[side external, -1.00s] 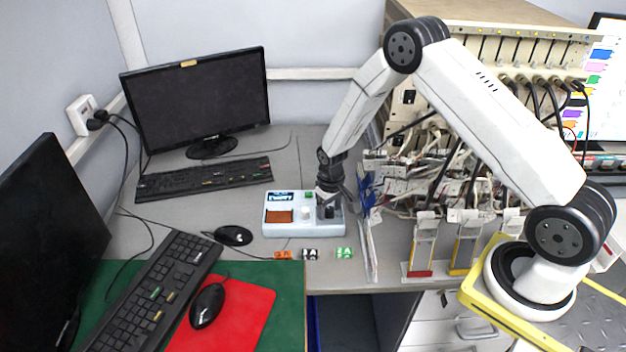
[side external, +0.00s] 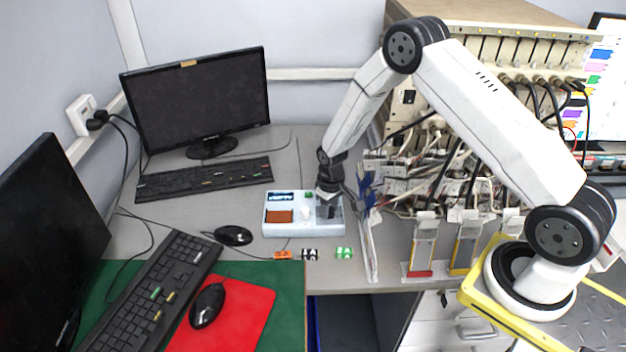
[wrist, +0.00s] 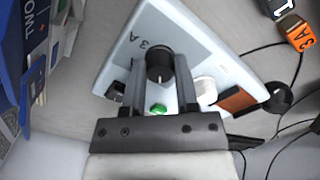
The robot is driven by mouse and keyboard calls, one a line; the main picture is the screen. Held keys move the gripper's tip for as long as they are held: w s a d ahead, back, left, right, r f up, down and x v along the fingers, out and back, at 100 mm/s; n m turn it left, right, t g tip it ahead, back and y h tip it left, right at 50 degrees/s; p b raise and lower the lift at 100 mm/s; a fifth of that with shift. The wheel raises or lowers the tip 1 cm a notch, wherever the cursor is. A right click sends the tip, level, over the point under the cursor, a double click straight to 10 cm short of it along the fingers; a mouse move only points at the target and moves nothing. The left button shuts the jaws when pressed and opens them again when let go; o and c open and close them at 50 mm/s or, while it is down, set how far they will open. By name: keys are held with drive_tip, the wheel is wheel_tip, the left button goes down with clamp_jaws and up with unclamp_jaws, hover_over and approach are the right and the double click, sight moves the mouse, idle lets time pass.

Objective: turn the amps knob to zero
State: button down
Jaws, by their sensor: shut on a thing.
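The power supply box (side external: 290,230) is a pale blue-white unit on the grey desk, with an orange-brown panel at its left. The black amps knob (wrist: 160,62) has a white pointer line and sits between my gripper's two fingers. My gripper (wrist: 159,84) is shut on the knob from above. In the side view my gripper (side external: 327,206) is over the right part of the box and hides the knob. A green button (wrist: 158,109) and a white knob (wrist: 206,90) are close by.
Small orange (side external: 283,255), black (side external: 310,255) and green (side external: 344,253) labelled blocks lie in front of the box. Blue-topped pouches (side external: 366,190) stand close at its right. A mouse (side external: 233,235) and keyboard (side external: 205,179) lie to the left.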

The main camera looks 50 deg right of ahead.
drive_tip(key=n, duration=0.5)
drive_tip(key=shift+n, duration=0.3)
drive_tip(key=n, duration=0.5)
drive_tip(key=shift+n, duration=0.3)
drive_tip(key=shift+c, duration=1.8)
unclamp_jaws()
drive_tip(key=shift+r, duration=0.2)
drive_tip(key=shift+r, duration=3.75)
drive_tip(key=shift+r, duration=0.1)
